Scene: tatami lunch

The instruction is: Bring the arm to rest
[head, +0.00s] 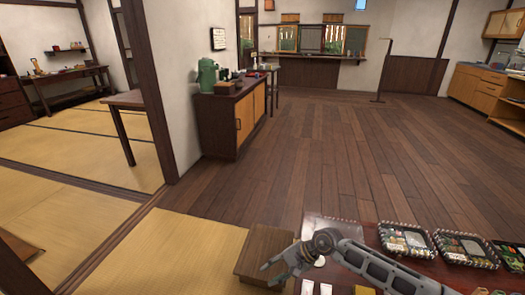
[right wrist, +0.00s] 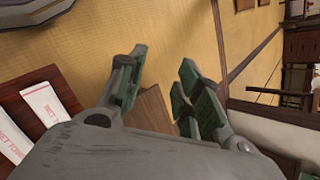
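My right arm reaches in from the lower right of the head view. Its gripper (head: 275,270) hangs over a wooden box (head: 262,243) at the left end of the low dark table (head: 330,228). In the right wrist view the green-padded fingers of this gripper (right wrist: 160,88) stand apart with nothing held between them. Part of the wooden box (right wrist: 150,115) shows beyond the gap; I cannot tell how far below the fingers it is. My left gripper is not in view.
Packed lunch trays (head: 405,240) stand at the right of the table. White wet-towel packets (right wrist: 42,110) lie near the gripper. A cabinet (head: 235,120) with a green pot (head: 207,76) stands further off. The wooden floor (head: 340,150) beyond the table is clear.

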